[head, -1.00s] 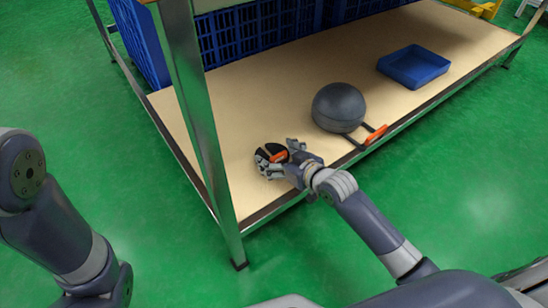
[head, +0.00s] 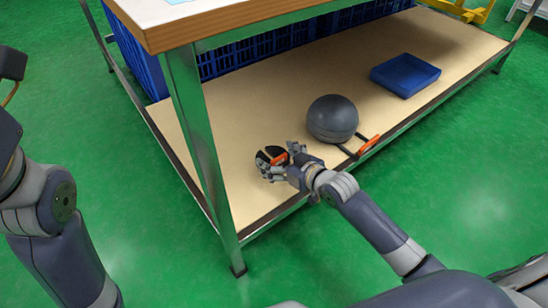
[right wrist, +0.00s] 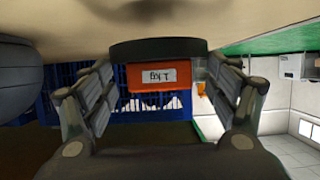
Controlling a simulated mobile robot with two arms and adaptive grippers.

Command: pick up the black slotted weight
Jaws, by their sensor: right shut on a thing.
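The black slotted weight (head: 264,155) lies at the near left of the bench's lower shelf (head: 240,120), and it has an orange part. My right gripper (head: 281,163) is shut on the weight. In the right wrist view its fingers (right wrist: 160,88) stand on either side of the orange block. The weight seems to be at the shelf surface; any gap beneath is hidden. My left arm shows at the left edge, without its fingers.
A grey ball-shaped object (head: 332,117) with an orange-ended dark bar (head: 367,146) lies right of my gripper. A blue tray (head: 405,75) stands farther right. Blue crates (head: 265,50) line the back. A metal bench leg (head: 200,150) stands left of the weight.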

